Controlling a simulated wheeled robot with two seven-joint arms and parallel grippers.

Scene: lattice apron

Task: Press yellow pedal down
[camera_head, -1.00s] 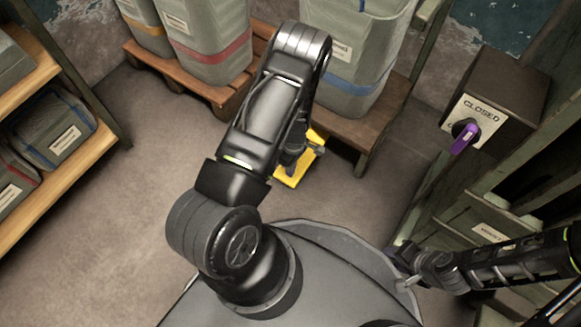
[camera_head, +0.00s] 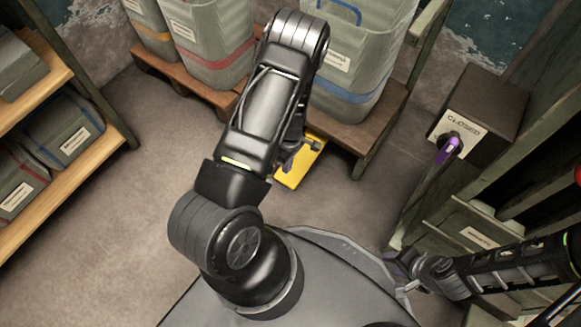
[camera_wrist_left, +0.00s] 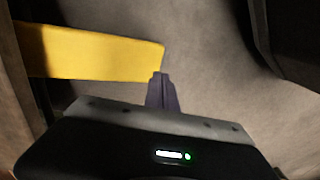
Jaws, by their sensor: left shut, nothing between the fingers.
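The yellow pedal (camera_head: 298,175) is low by the floor, in front of the wooden platform in the head view. My left arm hides part of it. It also shows as a yellow bar (camera_wrist_left: 90,52) in the left wrist view, coming in from the left. My left gripper (camera_wrist_left: 160,78) is shut and empty, with its dark fingertips by the right end of the pedal. I cannot tell whether they touch it. In the head view my left gripper (camera_head: 287,168) is partly hidden by its arm. My right gripper (camera_head: 402,268) is at the lower right, away from the pedal.
Grey bins stand on wooden platforms (camera_head: 348,135) behind the pedal. A dark box marked CLOSED with a purple handle (camera_head: 449,147) is at the right, beside green shelving. A wooden shelf (camera_head: 75,175) with bins stands at the left. Floor between is clear.

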